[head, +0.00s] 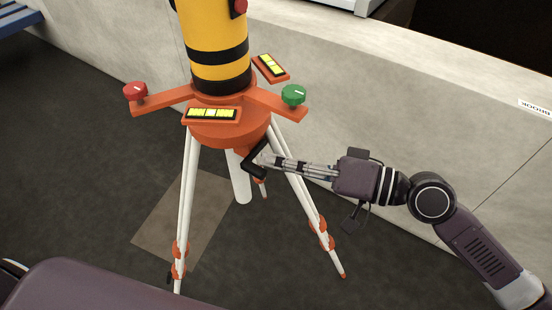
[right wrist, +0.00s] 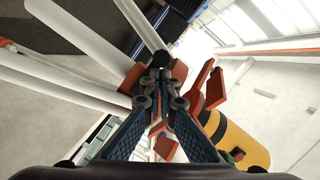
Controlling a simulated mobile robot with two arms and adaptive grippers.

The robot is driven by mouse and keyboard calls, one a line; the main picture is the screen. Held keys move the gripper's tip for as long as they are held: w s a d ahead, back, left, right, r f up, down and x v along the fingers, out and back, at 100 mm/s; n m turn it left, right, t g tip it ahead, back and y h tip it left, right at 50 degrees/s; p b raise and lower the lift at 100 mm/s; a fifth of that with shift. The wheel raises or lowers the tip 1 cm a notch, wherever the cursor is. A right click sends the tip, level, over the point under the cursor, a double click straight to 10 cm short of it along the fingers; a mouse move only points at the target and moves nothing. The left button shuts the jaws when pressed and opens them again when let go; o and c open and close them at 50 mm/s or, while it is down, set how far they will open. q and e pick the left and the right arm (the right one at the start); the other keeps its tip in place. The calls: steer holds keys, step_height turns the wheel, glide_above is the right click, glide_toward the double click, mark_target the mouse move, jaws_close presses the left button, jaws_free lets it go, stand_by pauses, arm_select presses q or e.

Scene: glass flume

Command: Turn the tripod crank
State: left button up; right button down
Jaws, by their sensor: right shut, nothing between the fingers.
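The tripod has an orange head (head: 229,130) on white legs with orange clamps. Its crank (head: 254,167), a dark bent arm with a handle, sticks out below the right side of the head. My right gripper (head: 266,160) reaches in from the right with its fingers closed, its tips right at the crank. I cannot tell whether they touch it. In the right wrist view the closed fingers (right wrist: 161,80) point at the orange parts under the head, with nothing visible between them; the crank is hard to make out there. My left gripper is not in view.
A yellow and black cylinder (head: 216,38) stands on the head. A red knob (head: 135,92) and a green knob (head: 293,95) sit on its side arms, with yellow levels (head: 213,114) between. A pale wall (head: 400,100) runs behind. The dark floor at front is clear.

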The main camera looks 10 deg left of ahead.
steer(key=shift+s+f+n+b, duration=0.1)
steer(key=shift+f+n+b, duration=0.2)
steer(key=shift+n, duration=0.3)
